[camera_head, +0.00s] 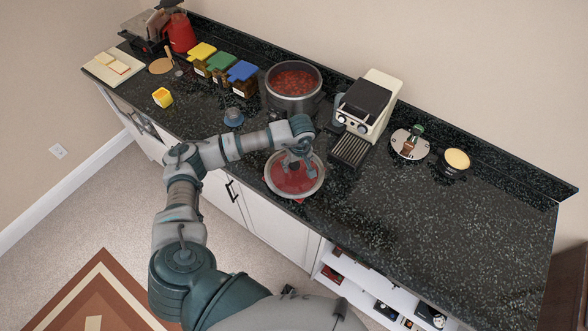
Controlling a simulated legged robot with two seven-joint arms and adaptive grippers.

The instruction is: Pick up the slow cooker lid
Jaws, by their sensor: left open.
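The slow cooker lid (283,184) is round, with a pale rim and a reddish see-through middle. It lies near the front edge of the dark counter, and its knob is partly hidden by my gripper. My left gripper (294,163) is open and points down over the middle of the lid, around or just above the knob; I cannot tell whether it touches. The slow cooker pot (272,101) stands uncovered behind it, with red food inside. My right gripper is not in view.
A cream and black coffee machine (368,104) stands right of the pot. Yellow, green and blue-lidded containers (243,78) stand to the left. A round board with a bottle (410,143) and a bowl (456,161) are further right. The counter's right end (470,230) is clear.

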